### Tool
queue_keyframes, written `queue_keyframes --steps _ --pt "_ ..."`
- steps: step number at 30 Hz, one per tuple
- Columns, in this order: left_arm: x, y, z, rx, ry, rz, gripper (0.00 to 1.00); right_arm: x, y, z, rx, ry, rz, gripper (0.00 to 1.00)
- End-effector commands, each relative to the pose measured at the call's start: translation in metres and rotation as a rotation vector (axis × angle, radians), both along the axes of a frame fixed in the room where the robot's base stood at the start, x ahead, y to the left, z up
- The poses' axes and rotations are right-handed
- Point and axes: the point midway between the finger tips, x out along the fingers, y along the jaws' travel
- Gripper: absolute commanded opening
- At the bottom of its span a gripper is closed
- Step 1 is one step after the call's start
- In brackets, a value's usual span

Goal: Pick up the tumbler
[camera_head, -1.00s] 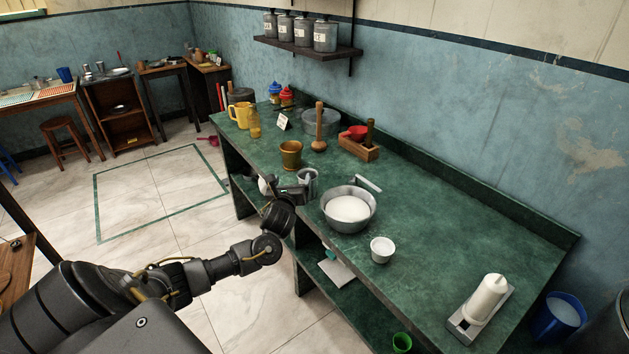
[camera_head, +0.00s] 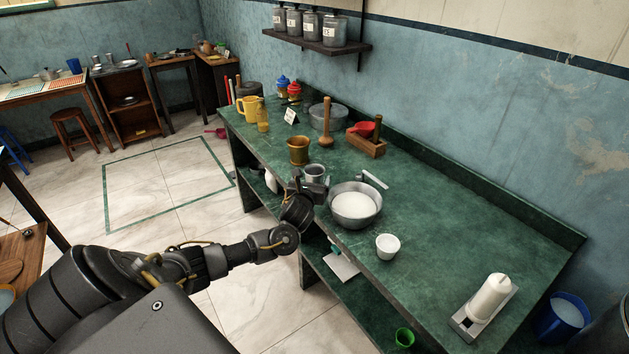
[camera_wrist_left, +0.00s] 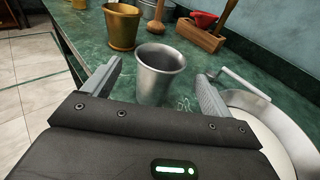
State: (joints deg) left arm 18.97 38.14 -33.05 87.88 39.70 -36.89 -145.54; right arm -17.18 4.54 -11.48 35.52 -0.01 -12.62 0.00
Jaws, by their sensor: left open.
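The tumbler is a plain silver metal cup (camera_wrist_left: 160,76) standing upright on the green counter (camera_head: 440,230). In the head view the tumbler (camera_head: 315,174) stands just beyond my left gripper (camera_head: 312,186), which partly hides it. In the left wrist view my left gripper (camera_wrist_left: 157,88) is open, with one finger on each side of the tumbler. Gaps show between the tumbler and both fingers. My right gripper is not in view.
A metal bowl of white contents (camera_head: 355,206) stands close on the right of the tumbler. A brass cup (camera_head: 298,151) stands behind it. The counter's right half is mostly clear.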

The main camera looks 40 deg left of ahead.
Motion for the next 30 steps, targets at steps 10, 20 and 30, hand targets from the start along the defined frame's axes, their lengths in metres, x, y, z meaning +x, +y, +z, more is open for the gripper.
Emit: queue_keyframes --steps 10,20,30 --pt "0.04 0.022 -0.006 0.0 -0.001 0.002 0.85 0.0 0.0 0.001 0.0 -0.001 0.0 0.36" --pt "0.045 0.025 -0.008 -0.001 0.0 0.001 0.85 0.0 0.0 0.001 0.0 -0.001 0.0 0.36" --pt "0.045 0.025 -0.008 -0.001 0.0 0.001 0.42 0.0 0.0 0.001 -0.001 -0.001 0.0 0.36"
